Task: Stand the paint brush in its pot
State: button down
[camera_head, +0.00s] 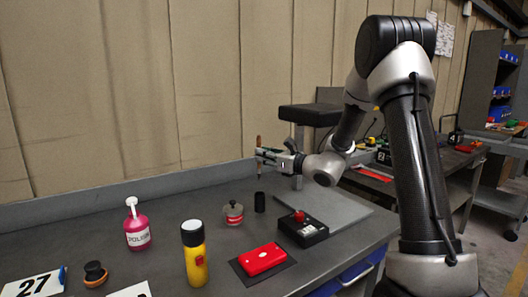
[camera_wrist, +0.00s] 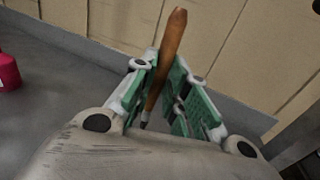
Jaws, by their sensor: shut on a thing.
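The paint brush has a brown wooden handle (camera_wrist: 172,40) and is held between the green pads of my gripper (camera_wrist: 168,95) in the wrist view. The handle points up and leans slightly; its dark lower end shows below the pads. In the head view my gripper (camera_head: 268,154) is shut on the brush (camera_head: 259,143), which is close to upright above the table. A small black cylindrical pot (camera_head: 260,203) stands on the table below the gripper. The brush's lower tip is hard to make out in the head view, and the pot's inside is hidden.
A grey-and-red round tin (camera_head: 233,214) stands left of the pot, and a black box with a red button (camera_head: 302,229) stands right. A grey board (camera_head: 335,207) lies right.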

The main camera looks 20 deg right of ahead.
notch_tip(320, 180, down, 10)
jog(key=shift+r, duration=0.2)
dwell(0.7)
jog(key=c, duration=1.3)
grip_release()
jog(key=shift+c, duration=0.2)
jog(key=v, duration=1.2)
